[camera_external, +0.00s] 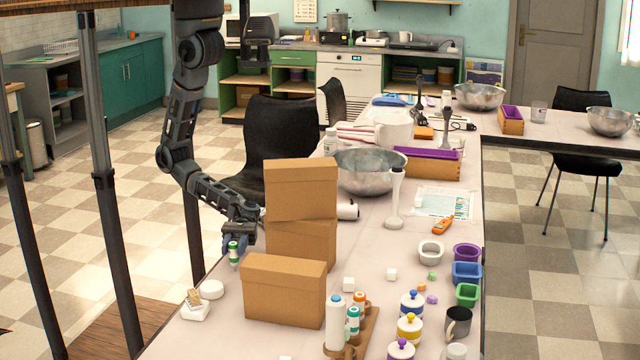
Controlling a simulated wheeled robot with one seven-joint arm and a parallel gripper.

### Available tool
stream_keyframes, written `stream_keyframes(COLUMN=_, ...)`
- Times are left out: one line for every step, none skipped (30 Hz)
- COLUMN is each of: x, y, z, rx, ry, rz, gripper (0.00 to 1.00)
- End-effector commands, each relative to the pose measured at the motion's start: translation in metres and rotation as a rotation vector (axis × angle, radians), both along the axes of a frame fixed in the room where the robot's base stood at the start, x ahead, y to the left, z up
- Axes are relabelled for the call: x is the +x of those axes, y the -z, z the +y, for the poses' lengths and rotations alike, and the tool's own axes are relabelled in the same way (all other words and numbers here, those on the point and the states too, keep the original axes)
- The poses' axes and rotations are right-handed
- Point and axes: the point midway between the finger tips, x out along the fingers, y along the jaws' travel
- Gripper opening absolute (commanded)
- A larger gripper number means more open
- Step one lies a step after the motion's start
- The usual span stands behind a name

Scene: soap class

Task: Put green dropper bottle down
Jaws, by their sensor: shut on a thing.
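The green dropper bottle (233,256) is small, with a green cap and a white and green body. It is upright at the left edge of the table (200,335), just left of the stacked cardboard boxes. My gripper (235,241) points down and is shut on the top of this bottle. The fingertips are small in this view and partly merge with the bottle. I cannot tell whether the bottle's base touches the table.
Cardboard boxes (285,290) stand close to the right of my gripper. A round white piece (211,289) and a white soap dish (195,311) lie in front. A wooden tray (368,335) holds several bottles. A steel bowl (372,172) is behind the boxes.

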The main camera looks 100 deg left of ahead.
Motion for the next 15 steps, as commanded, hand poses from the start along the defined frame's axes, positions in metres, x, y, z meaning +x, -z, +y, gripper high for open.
stream_keyframes(x=-0.0002, y=0.0032, z=0.0000, rx=0.000, ry=0.000, rz=0.000, gripper=0.05)
stream_keyframes(x=-0.0002, y=0.0040, z=0.0000, rx=0.000, ry=0.000, rz=0.000, gripper=0.05)
stream_keyframes(x=-0.0001, y=0.0021, z=0.0000, rx=0.000, ry=0.000, rz=0.000, gripper=0.38)
stream_keyframes(x=-0.0001, y=0.0020, z=0.0000, rx=0.000, ry=0.000, rz=0.000, gripper=0.41)
stream_keyframes(x=-0.0001, y=0.0020, z=0.0000, rx=0.000, ry=0.000, rz=0.000, gripper=0.43)
stream_keyframes(x=-0.0001, y=0.0020, z=0.0000, rx=0.000, ry=0.000, rz=0.000, gripper=0.47)
stream_keyframes(x=-0.0001, y=0.0019, z=0.0000, rx=0.000, ry=0.000, rz=0.000, gripper=0.50)
stream_keyframes(x=-0.0002, y=0.0019, z=0.0000, rx=0.000, ry=0.000, rz=0.000, gripper=0.53)
stream_keyframes(x=-0.0002, y=0.0019, z=0.0000, rx=0.000, ry=0.000, rz=0.000, gripper=0.57)
stream_keyframes(x=-0.0002, y=0.0019, z=0.0000, rx=0.000, ry=0.000, rz=0.000, gripper=0.59)
stream_keyframes(x=-0.0002, y=0.0019, z=0.0000, rx=0.000, ry=0.000, rz=0.000, gripper=0.59)
stream_keyframes(x=-0.0001, y=0.0019, z=0.0000, rx=0.000, ry=0.000, rz=0.000, gripper=0.59)
stream_keyframes(x=-0.0001, y=0.0019, z=0.0000, rx=0.000, ry=0.000, rz=0.000, gripper=0.59)
stream_keyframes(x=-0.0002, y=0.0019, z=0.0000, rx=0.000, ry=0.000, rz=0.000, gripper=0.59)
stream_keyframes(x=-0.0002, y=0.0019, z=0.0000, rx=0.000, ry=0.000, rz=0.000, gripper=0.59)
